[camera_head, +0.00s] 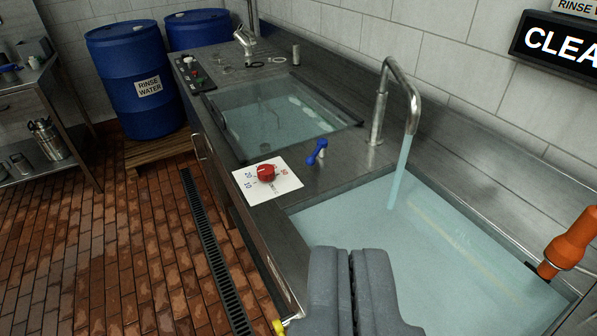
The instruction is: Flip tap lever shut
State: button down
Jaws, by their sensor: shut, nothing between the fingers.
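The tap (381,98) is a curved steel spout on the counter, with water running from it into the near basin (350,235). A small blue lever (317,151) stands on the counter left of the spout, between the two basins. My gripper (346,252) is at the bottom centre, its two grey fingers together with nothing between them. It is in front of the blue lever in the picture and apart from it.
A red knob (266,173) sits on a white numbered plate left of the lever. A second water-filled basin (285,115) lies behind. An orange-handled item (569,243) is at the right basin edge. Blue drums (137,75) stand at the back left.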

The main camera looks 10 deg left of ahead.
aim_at(322, 143)
jog(key=k, duration=0.75)
jog(key=u, duration=0.35)
jog(key=i, duration=0.45)
jog(key=u, duration=0.65)
jog(key=i, duration=1.2)
jog(key=z, duration=0.55)
jog(key=i, duration=0.4)
jog(key=z, duration=0.45)
